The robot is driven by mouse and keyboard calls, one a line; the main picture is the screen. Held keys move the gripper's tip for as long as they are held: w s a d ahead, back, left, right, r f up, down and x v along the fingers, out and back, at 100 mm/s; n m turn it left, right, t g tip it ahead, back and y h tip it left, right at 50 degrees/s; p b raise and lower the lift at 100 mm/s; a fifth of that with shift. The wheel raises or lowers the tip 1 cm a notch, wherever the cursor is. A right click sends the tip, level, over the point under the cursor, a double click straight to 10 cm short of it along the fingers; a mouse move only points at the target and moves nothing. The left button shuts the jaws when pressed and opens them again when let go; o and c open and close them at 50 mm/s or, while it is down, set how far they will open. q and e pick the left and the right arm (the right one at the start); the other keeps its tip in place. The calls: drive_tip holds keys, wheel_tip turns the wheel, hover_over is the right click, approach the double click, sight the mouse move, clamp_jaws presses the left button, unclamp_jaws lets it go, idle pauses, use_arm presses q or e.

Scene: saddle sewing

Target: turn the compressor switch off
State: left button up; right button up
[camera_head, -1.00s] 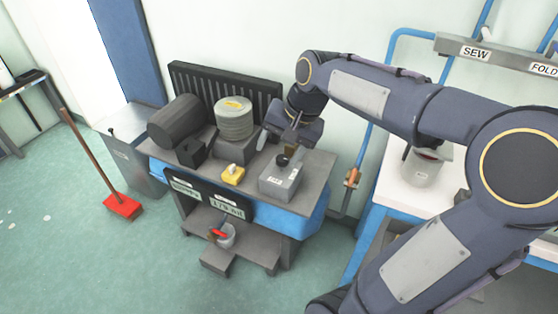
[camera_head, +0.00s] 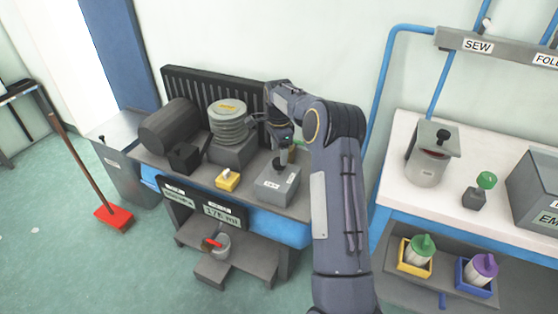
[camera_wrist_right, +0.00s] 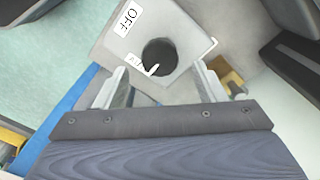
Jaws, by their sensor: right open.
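The compressor switch is a grey box (camera_head: 278,186) with a black round knob (camera_head: 277,163), at the right end of the bench. In the right wrist view the box (camera_wrist_right: 185,25) carries an OFF label (camera_wrist_right: 131,18), and the knob (camera_wrist_right: 160,54) has a white pointer mark on its lower side. A second label beside the knob is too small to read. My right gripper (camera_wrist_right: 163,84) is open, its two fingers apart near the knob's lower side in that view; contact is unclear. In the head view my right gripper (camera_head: 285,143) is just behind the knob, partly hidden. My left gripper is out of view.
The bench also holds a dark cylinder (camera_head: 168,127), a ribbed grey canister (camera_head: 228,120) and a yellow block (camera_head: 228,180). A white table (camera_head: 397,178) with a grey pot (camera_head: 427,167) stands at the right. A broom (camera_head: 113,216) leans at the left.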

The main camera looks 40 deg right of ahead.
sight(279, 161)
drive_tip(key=shift+f, duration=1.9)
drive_tip(key=c, duration=1)
